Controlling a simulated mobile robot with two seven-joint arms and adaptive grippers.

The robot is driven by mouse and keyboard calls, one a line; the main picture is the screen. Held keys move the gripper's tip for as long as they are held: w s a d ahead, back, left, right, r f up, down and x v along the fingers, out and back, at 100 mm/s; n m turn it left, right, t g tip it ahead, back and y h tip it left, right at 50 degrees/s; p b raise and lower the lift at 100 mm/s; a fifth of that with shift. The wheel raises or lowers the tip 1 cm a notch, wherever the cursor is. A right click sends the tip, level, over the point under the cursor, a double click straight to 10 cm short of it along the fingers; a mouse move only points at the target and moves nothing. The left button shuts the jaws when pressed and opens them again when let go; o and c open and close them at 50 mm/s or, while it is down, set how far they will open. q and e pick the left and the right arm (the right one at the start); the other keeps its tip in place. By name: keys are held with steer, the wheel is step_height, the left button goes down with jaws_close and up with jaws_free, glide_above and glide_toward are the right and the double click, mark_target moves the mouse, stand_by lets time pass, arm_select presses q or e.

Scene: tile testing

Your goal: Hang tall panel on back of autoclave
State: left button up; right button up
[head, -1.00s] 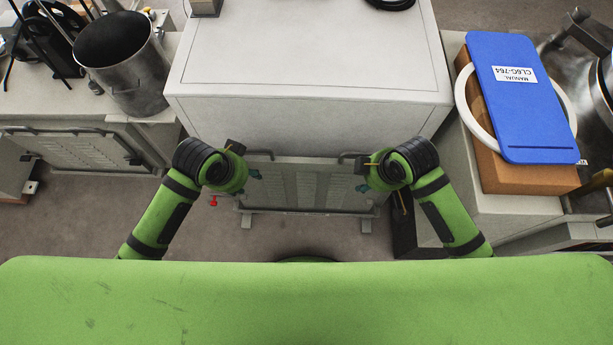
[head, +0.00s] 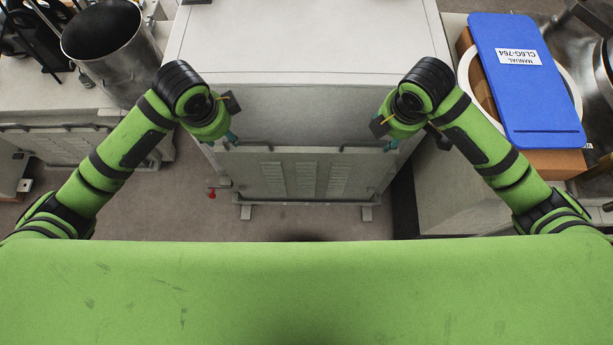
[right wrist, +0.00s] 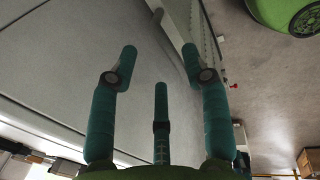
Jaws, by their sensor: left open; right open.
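The autoclave (head: 310,115) is the large pale grey box in the middle of the head view. The tall panel (head: 304,178), grey with slotted vents and dark top handles, stands upright at the autoclave's near side. Whether it hangs on it cannot be told. My left gripper (head: 232,140) is open and empty near the panel's upper left corner. My right gripper (head: 390,146) is open near its upper right corner. In the right wrist view, the right gripper's teal fingers (right wrist: 160,75) are spread with nothing between them, before a pale surface.
At the left, a steel pot (head: 105,50) stands on a bench with another vented panel (head: 60,143) at its side. At the right, a blue manual (head: 530,90) lies on a white ring and brown box. Floor shows beside and below the panel.

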mark_target(229, 142)
arm_select(q)
steer(key=shift+w+f, duration=0.25)
steer(key=shift+f, duration=0.9)
steer(key=shift+w+f, duration=0.2)
steer(key=shift+f, duration=0.95)
steer(key=shift+w+f, duration=0.25)
steer(key=shift+f, duration=0.9)
arm_select(e)
steer(key=shift+w+f, duration=0.25)
steer(key=shift+f, duration=0.9)
steer(key=shift+w+f, duration=0.2)
steer(key=shift+f, duration=0.9)
steer(key=shift+w+f, duration=0.25)
steer(key=shift+f, duration=0.9)
arm_select(q)
jaws_close()
arm_select(e)
jaws_close()
arm_select(q)
steer(key=shift+r, duration=0.15)
arm_select(e)
steer(key=shift+r, duration=0.1)
